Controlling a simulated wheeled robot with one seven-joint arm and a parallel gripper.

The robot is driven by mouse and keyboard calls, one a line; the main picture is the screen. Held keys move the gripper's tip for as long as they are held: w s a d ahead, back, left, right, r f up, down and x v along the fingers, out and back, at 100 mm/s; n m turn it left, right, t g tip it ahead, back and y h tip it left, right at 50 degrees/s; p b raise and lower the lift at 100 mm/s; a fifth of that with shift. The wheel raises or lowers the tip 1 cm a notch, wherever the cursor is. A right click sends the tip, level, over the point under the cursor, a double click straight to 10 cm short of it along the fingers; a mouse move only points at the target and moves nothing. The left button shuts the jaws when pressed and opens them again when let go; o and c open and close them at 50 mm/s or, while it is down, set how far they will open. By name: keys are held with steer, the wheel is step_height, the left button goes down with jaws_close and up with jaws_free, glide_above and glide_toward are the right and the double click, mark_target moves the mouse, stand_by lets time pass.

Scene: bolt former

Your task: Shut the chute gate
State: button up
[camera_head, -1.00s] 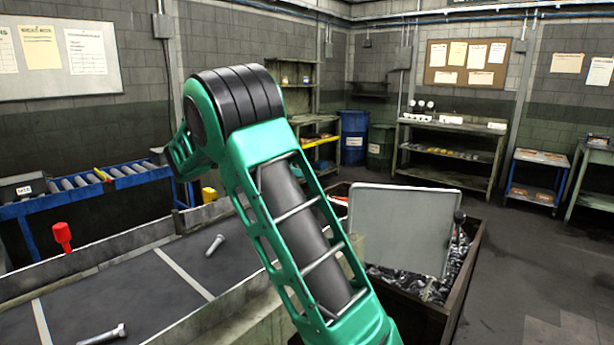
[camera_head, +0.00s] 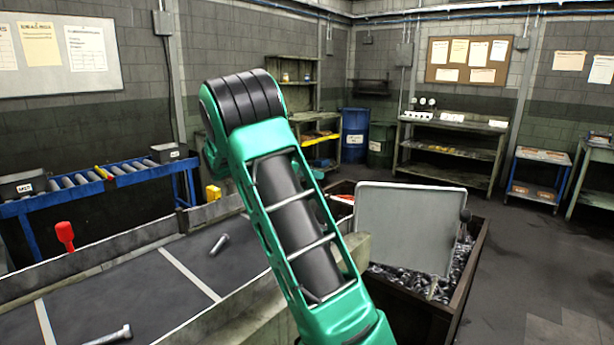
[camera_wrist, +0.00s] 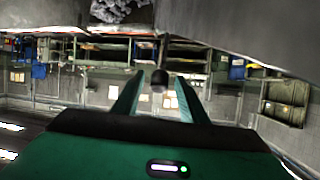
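The chute gate (camera_head: 408,228) looks to be the flat grey plate standing tilted over the dark bin in the head view. A dark knob (camera_head: 465,215) sits at its right edge. In the wrist view a dark round knob on a thin stem (camera_wrist: 159,78) shows between the fingers of my gripper (camera_wrist: 159,92). The fingers are apart, with a gap on both sides of the knob; whether the knob lies fully between them or beyond the tips I cannot tell. A grey panel (camera_wrist: 240,25) spans the top right there. My gripper is hidden in the head view.
The bin (camera_head: 470,278) holds many metal pieces. A conveyor (camera_head: 130,290) with two bolts (camera_head: 219,244) (camera_head: 108,336) runs at lower left, with a low wall along its side. A red knob (camera_head: 65,236) stands by it. The floor at right is clear.

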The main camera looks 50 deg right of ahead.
steer(key=shift+d+f, duration=0.15)
steer(key=shift+d, duration=0.2)
steer(key=shift+c, duration=0.3)
